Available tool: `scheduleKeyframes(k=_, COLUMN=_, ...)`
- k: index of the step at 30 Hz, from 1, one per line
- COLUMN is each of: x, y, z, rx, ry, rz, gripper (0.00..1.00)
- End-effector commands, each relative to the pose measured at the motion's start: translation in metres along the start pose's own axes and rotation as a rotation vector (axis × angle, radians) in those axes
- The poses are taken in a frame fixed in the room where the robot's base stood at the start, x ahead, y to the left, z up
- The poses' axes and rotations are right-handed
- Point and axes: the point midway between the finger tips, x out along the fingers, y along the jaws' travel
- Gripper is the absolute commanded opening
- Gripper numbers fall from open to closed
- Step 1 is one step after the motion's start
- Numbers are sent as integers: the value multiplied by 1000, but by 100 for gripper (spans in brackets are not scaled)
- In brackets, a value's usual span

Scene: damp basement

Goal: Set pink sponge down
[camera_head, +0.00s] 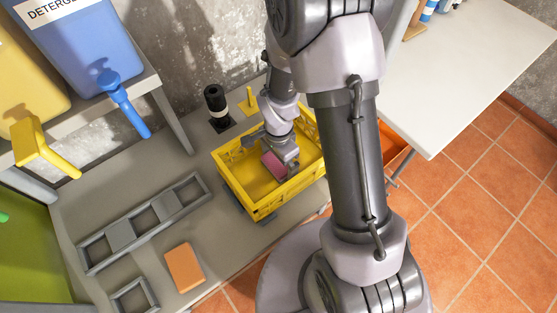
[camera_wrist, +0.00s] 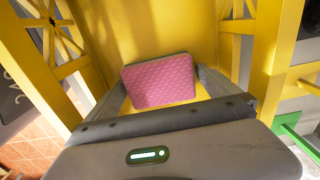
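The pink sponge (camera_wrist: 160,82) has a dark edge along its top and sits between the two fingers of my gripper (camera_wrist: 159,76) in the wrist view. The fingertips meet its sides. In the head view, the sponge (camera_head: 272,165) shows as a pink patch beside my gripper (camera_head: 279,164), which reaches down into the yellow crate (camera_head: 237,193). The crate's yellow walls (camera_wrist: 275,60) surround the sponge in the wrist view. I cannot tell whether the sponge touches the crate floor.
The crate stands on a grey bench (camera_head: 225,255). An orange block (camera_head: 184,267) and a grey frame (camera_head: 164,207) lie to its left. A black cylinder (camera_head: 215,98) stands behind it. A pale table (camera_head: 460,65) is at right. Blue (camera_head: 75,50) and yellow (camera_head: 20,85) dispensers sit on a shelf.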

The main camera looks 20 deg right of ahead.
Motion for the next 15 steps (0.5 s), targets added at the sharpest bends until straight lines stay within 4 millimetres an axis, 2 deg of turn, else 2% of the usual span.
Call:
scheduleKeyframes(k=4, x=-17, y=-1, z=0, rx=0, ry=1, rz=-2, gripper=100)
scheduleKeyframes(k=9, x=-68, y=-1, z=0, rx=0, ry=1, rz=-4, gripper=100)
scheduleKeyframes(k=12, x=-94, y=-1, z=0, rx=-1, ry=1, rz=-3, gripper=100)
scheduleKeyframes(k=15, x=-113, y=0, z=0, rx=0, ry=0, rz=-2, gripper=100)
